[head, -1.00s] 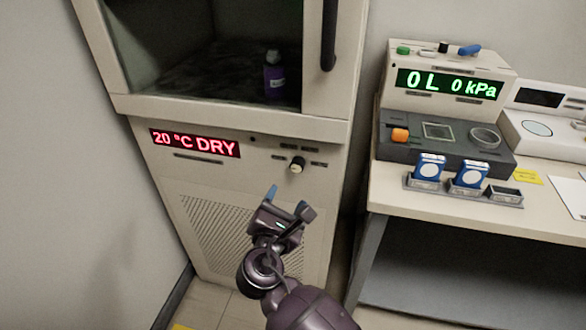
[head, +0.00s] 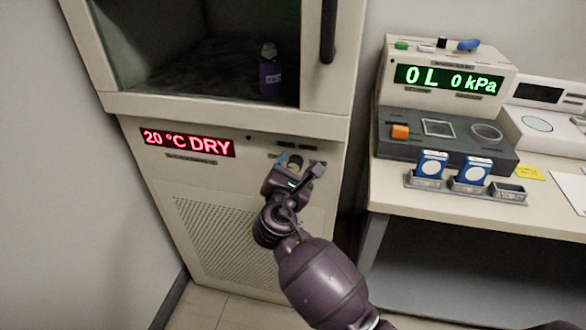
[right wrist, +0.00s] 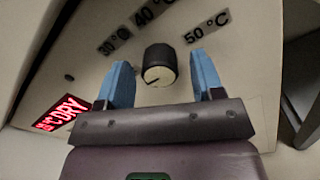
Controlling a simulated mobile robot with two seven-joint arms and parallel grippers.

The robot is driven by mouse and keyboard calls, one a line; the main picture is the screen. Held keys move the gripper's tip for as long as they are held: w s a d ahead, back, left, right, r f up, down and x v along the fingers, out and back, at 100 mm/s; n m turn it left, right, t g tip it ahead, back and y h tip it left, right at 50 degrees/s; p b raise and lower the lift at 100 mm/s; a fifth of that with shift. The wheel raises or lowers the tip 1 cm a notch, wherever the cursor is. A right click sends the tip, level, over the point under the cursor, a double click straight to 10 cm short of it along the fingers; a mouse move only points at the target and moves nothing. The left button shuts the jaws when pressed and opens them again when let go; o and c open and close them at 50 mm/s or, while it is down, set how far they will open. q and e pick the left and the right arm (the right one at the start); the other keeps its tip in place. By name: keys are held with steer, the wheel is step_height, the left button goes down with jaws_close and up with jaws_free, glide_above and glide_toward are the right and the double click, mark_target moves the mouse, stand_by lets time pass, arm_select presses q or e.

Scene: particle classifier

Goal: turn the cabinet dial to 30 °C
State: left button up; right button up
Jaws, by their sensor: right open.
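The cabinet dial (head: 295,160) is a small round knob with a black skirt and a cream face on the cabinet's front panel. In the right wrist view the dial (right wrist: 159,66) shows a dark pointer line toward the lower left, with 30, 40 and 50 °C labels around it. The red display (head: 188,143) reads 20 °C DRY. My right gripper (head: 299,166) is open in front of the dial. In the right wrist view its blue fingers (right wrist: 160,62) stand either side of the knob, with visible gaps. My left gripper is out of view.
The cabinet's open upper compartment holds a purple bottle (head: 270,72); a dark handle (head: 329,30) is at its right. To the right, a bench (head: 400,190) carries a 0 L / 0 kPa display unit (head: 448,79) and blue-and-white containers in holders.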

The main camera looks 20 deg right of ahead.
steer(key=c, duration=0.9)
